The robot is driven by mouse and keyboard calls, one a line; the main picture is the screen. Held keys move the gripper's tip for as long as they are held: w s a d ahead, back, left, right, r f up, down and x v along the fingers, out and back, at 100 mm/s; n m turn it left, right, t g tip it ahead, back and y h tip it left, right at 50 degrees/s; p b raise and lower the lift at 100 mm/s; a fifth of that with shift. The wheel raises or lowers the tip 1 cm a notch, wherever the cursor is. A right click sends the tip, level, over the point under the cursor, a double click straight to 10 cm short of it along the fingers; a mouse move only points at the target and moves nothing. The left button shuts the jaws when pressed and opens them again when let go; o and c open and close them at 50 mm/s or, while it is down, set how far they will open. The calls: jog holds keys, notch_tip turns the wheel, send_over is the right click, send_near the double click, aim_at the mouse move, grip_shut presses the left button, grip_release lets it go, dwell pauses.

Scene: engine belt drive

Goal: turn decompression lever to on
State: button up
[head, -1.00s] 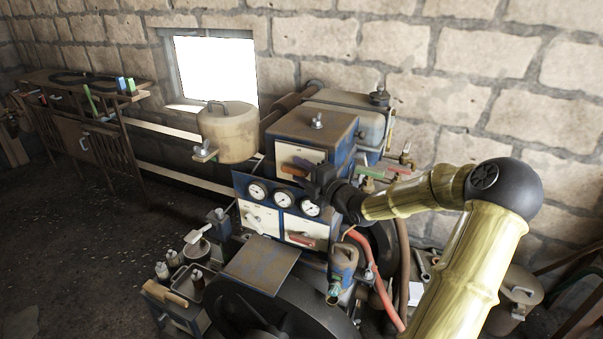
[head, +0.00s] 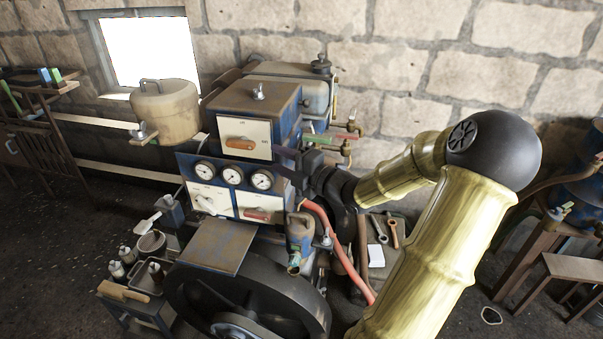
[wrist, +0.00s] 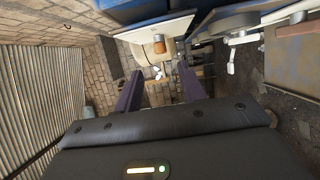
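The engine's upper white panel (head: 260,131) carries an orange lever (head: 240,143) lying about level. Lower panels carry a white lever (head: 205,203) and a red lever (head: 257,215). The labels are too small to read, so I cannot tell which is the decompression lever. My gripper (head: 291,160) is to the right of the upper panel, apart from the orange lever. In the wrist view, my gripper (wrist: 160,88) has its two dark purple fingers spread with nothing between them. An orange handle (wrist: 158,44) on a white plate shows beyond the fingertips there.
Three gauges (head: 232,175) sit under the upper panel. A tan tank (head: 165,110) stands at left. Brass taps (head: 347,127) and a red hose (head: 335,240) are near my arm on the right. A large flywheel (head: 270,300) is in front.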

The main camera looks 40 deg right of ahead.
jog(key=v, duration=0.6)
jog(key=shift+b, duration=0.3)
